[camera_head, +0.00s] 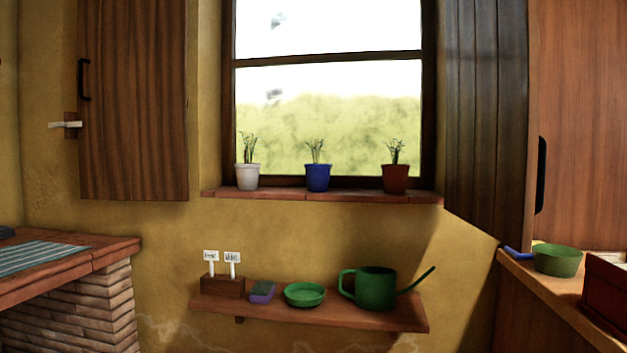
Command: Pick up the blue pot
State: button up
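The blue pot (318,178) stands upright on the brick window sill (280,195), in the middle of a row. A small green plant (316,151) grows out of it. A white pot (247,177) with a plant stands to its left and a red-brown pot (396,178) with a plant to its right, both apart from it. My gripper is not in view.
Below the sill, a wooden shelf (330,318) holds a green watering can (376,287), a green bowl (304,294), a sponge (262,291) and a box with white labels (222,286). Open wooden shutters (133,100) flank the window. Counters stand at left (105,250) and right (560,300).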

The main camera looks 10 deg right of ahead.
aim_at(317, 175)
jog(key=u, duration=1.85)
jog(key=i, duration=1.85)
jog(key=z, duration=2.15)
